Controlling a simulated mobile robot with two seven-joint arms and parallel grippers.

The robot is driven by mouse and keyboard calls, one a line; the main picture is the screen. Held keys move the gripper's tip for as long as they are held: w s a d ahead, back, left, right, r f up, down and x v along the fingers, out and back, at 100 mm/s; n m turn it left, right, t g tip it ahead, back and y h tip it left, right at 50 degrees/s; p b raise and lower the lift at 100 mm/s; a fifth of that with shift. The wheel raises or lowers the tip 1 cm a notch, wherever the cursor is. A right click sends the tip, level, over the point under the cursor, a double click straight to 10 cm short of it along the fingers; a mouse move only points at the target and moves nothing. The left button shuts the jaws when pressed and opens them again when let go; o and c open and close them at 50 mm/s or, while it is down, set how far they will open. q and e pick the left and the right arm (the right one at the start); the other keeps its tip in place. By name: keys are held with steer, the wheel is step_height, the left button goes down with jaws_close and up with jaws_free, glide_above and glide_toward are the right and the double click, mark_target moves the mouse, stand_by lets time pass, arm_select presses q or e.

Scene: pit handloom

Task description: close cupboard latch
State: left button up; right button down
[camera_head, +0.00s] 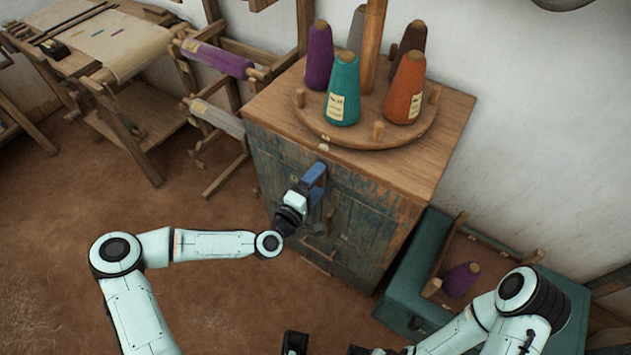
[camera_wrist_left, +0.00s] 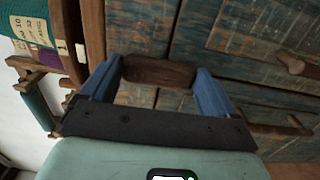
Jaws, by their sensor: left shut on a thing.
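The cupboard (camera_head: 365,235) has worn blue-green doors and a brown wooden top. My left gripper (camera_head: 315,183) is at its front, just below the top edge. In the left wrist view, the blue fingers of the left gripper (camera_wrist_left: 157,88) are on either side of a dark brown wooden latch piece (camera_wrist_left: 158,72) and shut on it. The latch piece lies against the blue-green front. In the head view the gripper hides most of it. My right arm comes in at the lower right; dark parts at its end show at the bottom edge, and its jaws are unclear.
A round wooden rack (camera_head: 365,130) with several yarn cones stands on the cupboard top. A teal chest (camera_head: 405,300) with a wooden frame and a purple cone is at the right. A loom table (camera_head: 110,45) stands at the far left. The brown floor at left is clear.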

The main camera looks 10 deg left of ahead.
stand_by(0.3)
arm_select(q)
steer(key=o, duration=0.8)
steer(key=v, duration=1.3)
steer(key=shift+s, duration=0.2)
